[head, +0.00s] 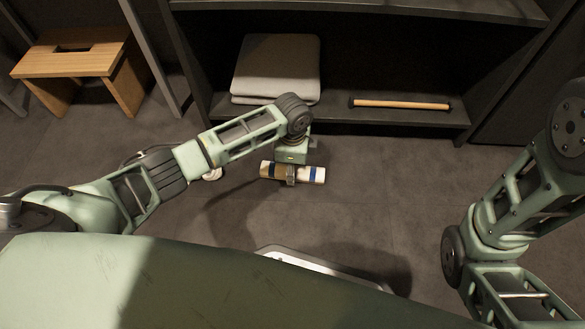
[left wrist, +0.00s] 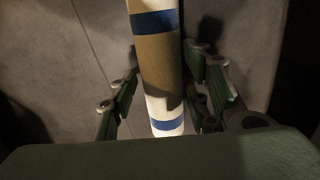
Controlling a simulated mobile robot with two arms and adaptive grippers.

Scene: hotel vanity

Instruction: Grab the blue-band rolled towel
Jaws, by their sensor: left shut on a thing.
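The blue-band rolled towel (head: 318,174) is a thin roll with white ends, blue bands and a tan middle. It lies crosswise in the head view, in front of the low shelf. My left gripper (head: 291,174) comes down over its middle and is shut on it. In the left wrist view the towel (left wrist: 158,65) runs upright between the two fingers of my left gripper (left wrist: 165,88), with one blue band near the top and one near the bottom. My right arm shows at the right edge of the head view; its gripper is out of view.
A dark shelf unit (head: 395,118) stands behind, holding a folded grey towel (head: 277,65) and a wooden rod (head: 400,104). A wooden stool (head: 70,52) is at the back left. A pale tray-like edge (head: 320,264) shows in front. Floor right of the towel is clear.

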